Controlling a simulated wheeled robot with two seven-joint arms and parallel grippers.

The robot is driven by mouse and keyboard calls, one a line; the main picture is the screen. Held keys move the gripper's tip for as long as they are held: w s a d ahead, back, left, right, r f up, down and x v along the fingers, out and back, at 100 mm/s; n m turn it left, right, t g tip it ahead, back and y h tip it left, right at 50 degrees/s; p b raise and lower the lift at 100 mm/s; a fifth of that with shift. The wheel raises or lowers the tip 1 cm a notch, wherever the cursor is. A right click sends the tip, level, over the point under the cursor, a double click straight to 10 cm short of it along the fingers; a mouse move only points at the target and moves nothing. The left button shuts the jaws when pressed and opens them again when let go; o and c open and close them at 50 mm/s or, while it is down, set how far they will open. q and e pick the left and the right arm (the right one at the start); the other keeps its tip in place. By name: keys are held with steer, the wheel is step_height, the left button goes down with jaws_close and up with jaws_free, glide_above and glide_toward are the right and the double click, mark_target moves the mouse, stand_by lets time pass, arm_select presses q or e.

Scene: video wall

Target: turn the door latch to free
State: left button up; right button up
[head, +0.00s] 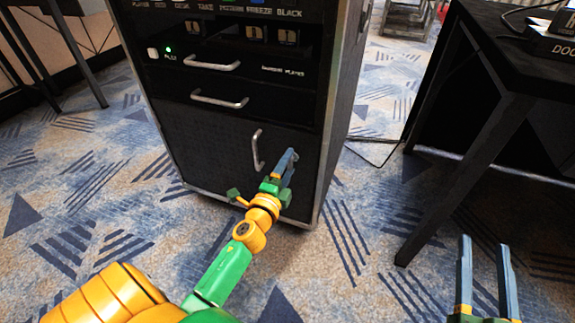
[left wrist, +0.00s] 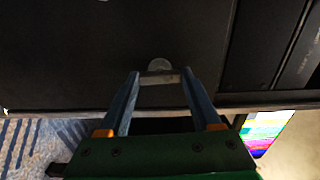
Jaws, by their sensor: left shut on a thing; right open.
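The door latch (left wrist: 158,66) shows in the left wrist view as a small grey round plate with a short bar on a dark door panel (left wrist: 80,60). My left gripper (left wrist: 161,76) is shut on the latch, with the bar lying across between its two blue fingertips. In the head view my left gripper (head: 289,160) is at the right side of the rack's lower black door (head: 205,135), right of its upright silver handle (head: 257,150). The latch is hidden there behind the fingers. My right gripper (head: 484,246) is open and empty, at the lower right over the carpet.
The black rack (head: 331,110) has metal edges and two drawers with silver handles (head: 219,99) above the door. A black table (head: 480,125) stands to the right, its leg near my right gripper. Patterned carpet (head: 90,215) is clear in front and left of the rack.

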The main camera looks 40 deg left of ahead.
arm_select(q)
steer(key=shift+m, duration=0.5)
arm_select(e)
steer(key=shift+f, duration=0.15)
arm_select(q)
steer(key=o, duration=1.4)
arm_select(e)
steer(key=shift+d, duration=0.1)
arm_select(q)
steer(key=v, duration=0.7)
arm_select(e)
steer(key=shift+w+f+g+h, duration=0.1)
steer(key=shift+f+g+h, duration=0.3)
steer(key=shift+f, duration=0.45)
